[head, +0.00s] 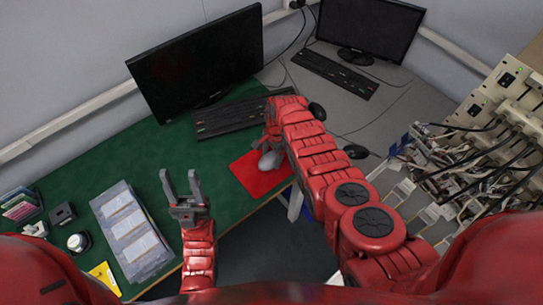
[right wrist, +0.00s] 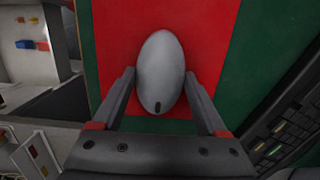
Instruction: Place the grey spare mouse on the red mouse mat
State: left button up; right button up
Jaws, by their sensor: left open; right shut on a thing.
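The grey mouse (right wrist: 160,75) is between the fingers of my right gripper (right wrist: 163,98) in the right wrist view, over the red mouse mat (right wrist: 215,25). My right gripper is shut on it. In the head view the grey mouse (head: 270,160) shows partly beside my right forearm, over the red mat (head: 262,183). I cannot tell whether the mouse touches the mat. My left gripper (head: 181,178) is open and empty above the green desk, left of the mat.
A keyboard (head: 240,115) and monitor (head: 200,65) stand behind the mat on the green desk (head: 90,165). Pouch cells (head: 130,230) lie at the left.

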jog(key=shift+f, duration=0.1)
jog(key=o, duration=1.3)
